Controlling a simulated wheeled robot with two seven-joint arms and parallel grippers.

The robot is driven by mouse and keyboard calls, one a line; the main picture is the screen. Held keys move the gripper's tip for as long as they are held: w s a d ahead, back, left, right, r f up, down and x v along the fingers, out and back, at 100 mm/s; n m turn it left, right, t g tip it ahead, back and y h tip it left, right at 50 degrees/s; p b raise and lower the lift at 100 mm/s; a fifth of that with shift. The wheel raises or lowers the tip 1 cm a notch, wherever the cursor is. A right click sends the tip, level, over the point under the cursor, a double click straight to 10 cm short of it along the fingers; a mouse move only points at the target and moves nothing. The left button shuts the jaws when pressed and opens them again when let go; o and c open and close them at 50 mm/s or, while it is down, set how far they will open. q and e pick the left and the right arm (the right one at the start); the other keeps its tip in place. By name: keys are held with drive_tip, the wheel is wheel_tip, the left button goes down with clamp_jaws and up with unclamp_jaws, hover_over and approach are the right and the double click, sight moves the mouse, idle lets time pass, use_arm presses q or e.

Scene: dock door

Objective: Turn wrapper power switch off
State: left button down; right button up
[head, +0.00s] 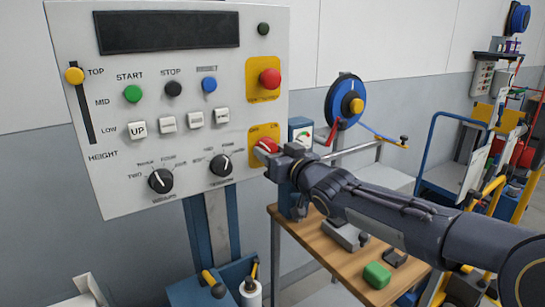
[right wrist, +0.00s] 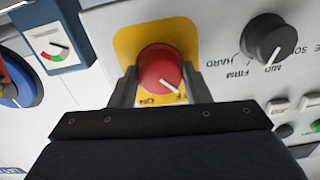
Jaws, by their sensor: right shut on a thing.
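The wrapper control panel (head: 100,60) fills the upper left of the head view. Its red power switch (head: 265,146) sits on a yellow plate at the lower right of the panel, partly hidden by my right gripper (head: 272,152). In the right wrist view the red knob (right wrist: 160,68) sits between the two dark fingers of my right gripper (right wrist: 158,82), which is shut on it. A white mark on the knob points toward the lower right of that view. The lettering on the yellow plate is partly covered. My left gripper is out of view.
A red emergency button (head: 269,79) on yellow is above the switch. Black dials (head: 221,165) are to its left. A wooden table (head: 325,262) with a green block (head: 377,275) stands below my right arm. A blue reel (head: 345,102) is to the right.

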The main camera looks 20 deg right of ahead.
drive_tip(key=shift+n, duration=0.7)
drive_tip(key=o, duration=1)
drive_tip(key=s+d+p, duration=0.1)
drive_tip(key=s, duration=0.6)
drive_tip(key=shift+s, duration=0.35)
drive_tip(key=shift+d, duration=0.1)
